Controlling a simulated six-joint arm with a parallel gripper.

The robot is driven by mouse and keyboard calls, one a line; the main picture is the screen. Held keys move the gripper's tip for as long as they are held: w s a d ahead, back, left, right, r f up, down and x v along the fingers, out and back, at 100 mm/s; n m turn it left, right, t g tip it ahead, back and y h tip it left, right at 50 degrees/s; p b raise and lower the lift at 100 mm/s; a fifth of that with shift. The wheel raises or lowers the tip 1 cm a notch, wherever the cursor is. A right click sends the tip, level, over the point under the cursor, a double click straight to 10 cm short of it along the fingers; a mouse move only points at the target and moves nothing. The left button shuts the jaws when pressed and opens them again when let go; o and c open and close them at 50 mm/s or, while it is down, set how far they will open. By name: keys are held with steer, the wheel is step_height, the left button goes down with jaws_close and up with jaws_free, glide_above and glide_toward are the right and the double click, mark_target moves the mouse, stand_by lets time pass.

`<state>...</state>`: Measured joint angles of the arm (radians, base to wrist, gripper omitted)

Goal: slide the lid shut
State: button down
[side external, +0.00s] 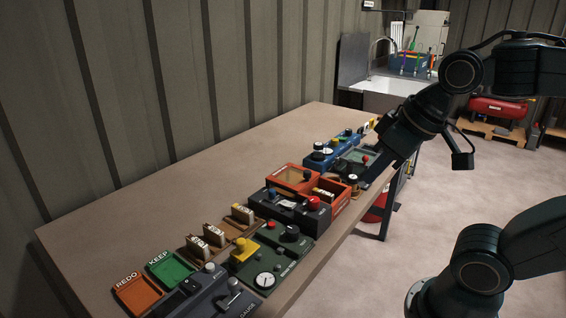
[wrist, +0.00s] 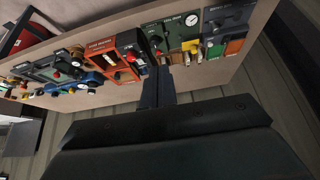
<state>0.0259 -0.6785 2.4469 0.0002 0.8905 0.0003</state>
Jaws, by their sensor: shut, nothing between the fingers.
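An orange box (side external: 341,205) stands near the table's front edge, its right part open with a white-labelled item inside. An orange-framed lid (side external: 280,171) with a brownish pane lies to its left, toward the wall, leaving that part uncovered. The orange unit (wrist: 99,46) also shows left of the fingers in the wrist view. My gripper (side external: 358,186) is low beside the box's right, front side in the side view; I cannot tell whether it touches. In the wrist view, my gripper (wrist: 153,55) has its fingers together with nothing visible between them.
A dark panel with a red button (side external: 290,212) adjoins the box. A green gauge panel (side external: 268,262), wooden label holders (side external: 205,240) and green and orange trays (side external: 170,268) lie toward the near end. Blue and grey-green units stand beyond. The table along the wall (side external: 190,190) is clear.

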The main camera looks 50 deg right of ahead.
steer(key=w+d+r+m, duration=0.15)
steer(key=w+d, duration=0.25)
steer(key=w, duration=0.5)
steer(key=m+g+h, duration=0.2)
steer(key=m, duration=0.2)
glide_above(301, 176)
step_height(301, 176, down, 11)
steer(key=shift+s+a+f+n, duration=0.15)
steer(key=shift+s+f+n, duration=0.1)
steer(key=shift+s, duration=0.15)
steer(key=x, duration=1)
steer(key=shift+s+a, duration=0.6)
steer(key=shift+s, duration=0.4)
steer(key=shift+s+a, duration=0.45)
steer(key=shift+s, duration=0.45)
